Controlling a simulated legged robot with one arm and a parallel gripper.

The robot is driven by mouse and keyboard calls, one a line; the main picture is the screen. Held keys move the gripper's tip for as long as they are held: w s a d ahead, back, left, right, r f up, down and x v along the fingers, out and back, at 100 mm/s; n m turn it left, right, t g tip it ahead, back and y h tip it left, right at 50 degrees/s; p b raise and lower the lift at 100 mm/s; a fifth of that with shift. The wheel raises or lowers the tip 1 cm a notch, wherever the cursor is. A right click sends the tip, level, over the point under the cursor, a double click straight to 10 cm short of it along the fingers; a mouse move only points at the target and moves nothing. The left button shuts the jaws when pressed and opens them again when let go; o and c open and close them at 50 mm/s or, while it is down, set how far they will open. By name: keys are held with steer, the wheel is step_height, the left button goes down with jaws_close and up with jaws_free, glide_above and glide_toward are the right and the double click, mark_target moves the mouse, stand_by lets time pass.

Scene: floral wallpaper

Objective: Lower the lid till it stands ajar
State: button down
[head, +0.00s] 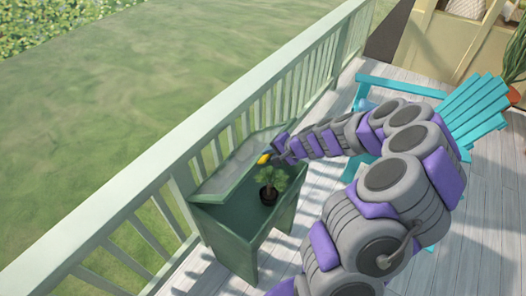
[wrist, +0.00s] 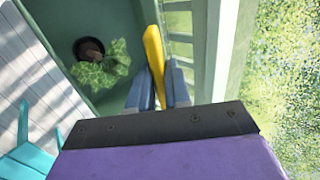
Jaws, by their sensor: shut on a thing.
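My gripper (head: 273,155) is at the lid's upper right part, shut on a yellow piece (head: 264,158), which looks like the lid's handle. In the wrist view the yellow piece (wrist: 154,55) stands upright between the blue fingertips (wrist: 157,88). The plant (wrist: 105,68) is left of them, apart from the gripper. The join of yellow piece and lid is unclear.
The pale green railing (head: 185,150) runs close behind the box, with grass beyond. A turquoise chair (head: 465,115) stands on the plank deck to the right, partly behind my arm. The deck right of the box is mostly covered by my arm.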

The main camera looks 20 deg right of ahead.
steer(key=s+d+f+b, duration=0.3)
steer(key=s+f, duration=0.1)
steer(key=f, duration=0.2)
steer(key=shift+d+f+b, duration=0.2)
steer(key=shift+f+b, duration=0.05)
steer(key=shift+b, duration=0.05)
steer(key=c, duration=1.2)
jaws_free()
steer(key=shift+d+f, duration=0.1)
steer(key=shift+o, duration=0.2)
steer(key=p+v, duration=0.3)
steer(key=v, duration=1.4)
steer(key=shift+d, duration=0.15)
steer(key=shift+s, duration=0.1)
